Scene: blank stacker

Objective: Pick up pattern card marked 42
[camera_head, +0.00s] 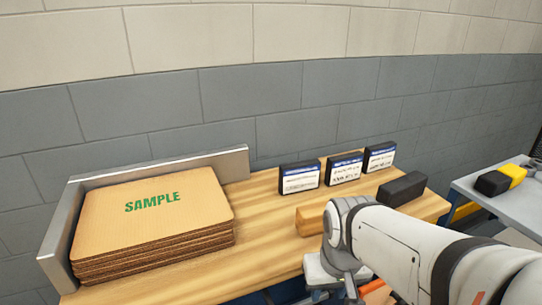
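Three small upright black-framed cards with blue-and-white labels stand in a row at the back of the wooden bench: a left card (300,178), a middle card (344,169) and a right card (379,158). Their print is too small to read, so I cannot tell which is marked 42. My white arm reaches in from the lower right, in front of the bench's right part. My gripper cannot be made out in this view.
A stack of cardboard sheets marked SAMPLE (152,205) sits against a metal corner fence (205,164) on the left. A wooden block (310,219) and a black block (402,189) lie in front of the cards. A grey table (485,205) stands right. Bare bench (255,235) lies between stack and blocks.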

